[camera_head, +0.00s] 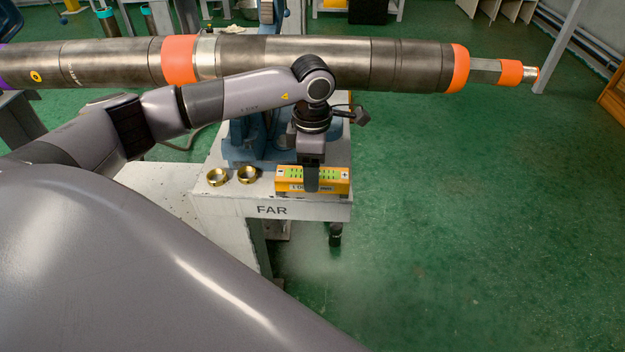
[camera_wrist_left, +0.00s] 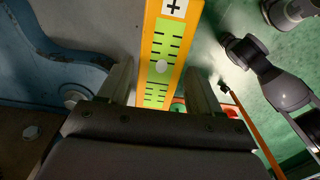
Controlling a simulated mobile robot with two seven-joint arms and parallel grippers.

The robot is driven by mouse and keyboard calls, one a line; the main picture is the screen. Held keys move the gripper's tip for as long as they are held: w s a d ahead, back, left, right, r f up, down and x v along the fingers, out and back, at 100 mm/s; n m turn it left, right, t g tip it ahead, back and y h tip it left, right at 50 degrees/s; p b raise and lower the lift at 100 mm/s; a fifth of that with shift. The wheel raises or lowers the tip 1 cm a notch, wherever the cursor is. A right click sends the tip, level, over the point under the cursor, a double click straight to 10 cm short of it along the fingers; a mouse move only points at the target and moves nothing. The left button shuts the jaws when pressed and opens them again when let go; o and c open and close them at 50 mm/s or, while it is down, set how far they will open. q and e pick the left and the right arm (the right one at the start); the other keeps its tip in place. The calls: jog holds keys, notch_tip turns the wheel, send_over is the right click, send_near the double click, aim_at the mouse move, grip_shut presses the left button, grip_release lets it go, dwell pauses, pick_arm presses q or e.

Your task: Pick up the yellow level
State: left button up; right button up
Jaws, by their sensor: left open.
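The yellow level (camera_head: 338,180) lies at the front edge of the grey stand marked FAR. It has green panels with dark marks and a plus sign at its right end. My left gripper (camera_head: 311,187) points down over the level's middle, and a dark finger hides part of its front. In the left wrist view the level (camera_wrist_left: 163,58) runs between the two open fingers (camera_wrist_left: 160,84), with a gap showing on each side. Its lower end there is hidden by the gripper body.
Two brass rings (camera_head: 232,176) sit left of the level on the stand (camera_head: 225,206). A blue vise (camera_head: 243,142) stands behind them. A long steel pipe (camera_head: 330,62) with orange bands crosses above, close behind my left arm. Green floor right of the stand is clear.

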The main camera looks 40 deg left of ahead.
pick_arm(q)
notch_tip(320, 180, down, 2)
jog(key=shift+f, duration=0.2)
jog(key=shift+r, duration=0.1)
jog(key=c, duration=1.2)
